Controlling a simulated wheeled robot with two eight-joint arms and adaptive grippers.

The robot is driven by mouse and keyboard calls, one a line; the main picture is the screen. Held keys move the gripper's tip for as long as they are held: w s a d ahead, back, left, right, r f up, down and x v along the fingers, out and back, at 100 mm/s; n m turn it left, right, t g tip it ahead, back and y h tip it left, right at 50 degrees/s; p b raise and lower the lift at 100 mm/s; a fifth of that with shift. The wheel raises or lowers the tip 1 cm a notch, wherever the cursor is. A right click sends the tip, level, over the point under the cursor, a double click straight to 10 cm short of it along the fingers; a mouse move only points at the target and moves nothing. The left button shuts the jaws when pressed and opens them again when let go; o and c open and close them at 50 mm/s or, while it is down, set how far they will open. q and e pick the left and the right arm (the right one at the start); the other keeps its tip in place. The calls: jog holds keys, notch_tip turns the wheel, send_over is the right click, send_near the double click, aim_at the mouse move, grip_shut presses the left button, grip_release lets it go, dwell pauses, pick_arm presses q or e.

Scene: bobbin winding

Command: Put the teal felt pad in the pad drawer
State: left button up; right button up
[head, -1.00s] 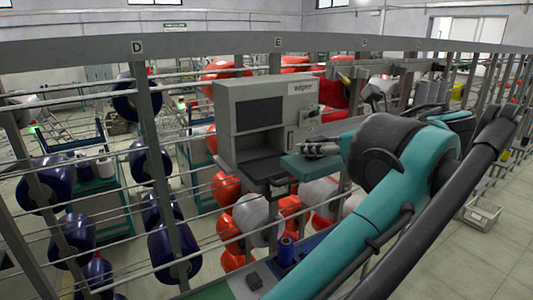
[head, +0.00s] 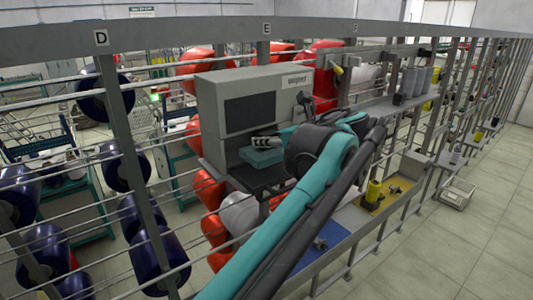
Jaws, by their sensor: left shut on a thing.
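The teal felt pad (head: 262,158) is held flat by my left gripper (head: 266,143), whose fingers are shut on its upper side. The pad is at the front of the grey wiper unit (head: 225,110), over the dark open drawer (head: 262,182) that sticks out below the unit's opening. I cannot tell whether the pad touches the drawer. My arm hides the unit's lower right part and part of the drawer. My right gripper is not in view.
Grey rails and posts cross in front of racks with red bobbins (head: 210,190) and dark blue bobbins (head: 155,255). A yellow tray (head: 395,187) and a blue mat (head: 335,235) lie on the ledge at right. The floor at right is mostly clear.

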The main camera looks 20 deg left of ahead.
aim_at(267, 152)
pick_arm(q)
jog(key=shift+w+a+f, duration=0.5)
jog(key=shift+w, duration=0.1)
jog(key=f, duration=0.3)
jog(key=shift+s+d, duration=0.15)
jog(key=shift+s, duration=0.05)
jog(key=shift+w+f, duration=0.15)
jog(key=shift+f, duration=0.3)
jog(key=shift+f, duration=0.1)
jog(key=o, duration=1.2)
jog(key=shift+c, duration=0.2)
jog(key=shift+r, duration=0.25)
jog(key=v, duration=1.2)
jog(key=shift+b, duration=0.3)
